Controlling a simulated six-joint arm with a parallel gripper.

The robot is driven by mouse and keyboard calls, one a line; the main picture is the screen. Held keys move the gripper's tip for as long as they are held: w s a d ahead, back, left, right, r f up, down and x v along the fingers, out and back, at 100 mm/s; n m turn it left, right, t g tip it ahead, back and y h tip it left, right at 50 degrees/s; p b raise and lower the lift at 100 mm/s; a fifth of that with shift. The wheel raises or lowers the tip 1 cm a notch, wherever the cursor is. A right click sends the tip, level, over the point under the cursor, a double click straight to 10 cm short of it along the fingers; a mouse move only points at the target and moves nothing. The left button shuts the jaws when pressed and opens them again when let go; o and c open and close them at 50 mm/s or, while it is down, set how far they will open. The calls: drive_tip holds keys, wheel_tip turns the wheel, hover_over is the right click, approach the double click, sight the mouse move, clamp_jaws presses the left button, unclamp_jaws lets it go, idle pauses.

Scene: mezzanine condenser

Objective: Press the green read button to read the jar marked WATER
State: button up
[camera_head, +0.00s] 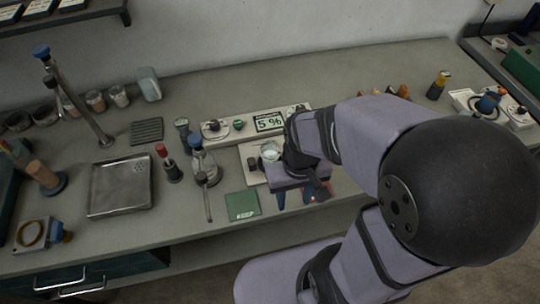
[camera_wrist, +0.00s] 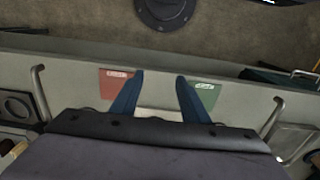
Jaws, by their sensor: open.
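My gripper (camera_head: 293,198) is open and empty, its two blue fingers pointing down near the front edge of the bench. In the wrist view its fingers (camera_wrist: 160,78) stand apart with nothing between them. A panel with a display reading "5 %" (camera_head: 268,122) stands behind my gripper. A round green button (camera_head: 238,125) is on that panel, left of the display, and my gripper is in front and to the right of it. A small clear glass vessel (camera_head: 270,152) stands on a pale plate just left of my wrist. No WATER label is readable.
A green card (camera_head: 242,205) lies at the front edge; the wrist view shows it and a red card (camera_wrist: 115,84). A blue-capped flask (camera_head: 204,163), a red-topped bottle (camera_head: 170,165) and a metal tray (camera_head: 121,187) stand left. The bench behind the panel is mostly clear.

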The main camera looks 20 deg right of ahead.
clamp_jaws()
idle(1.5)
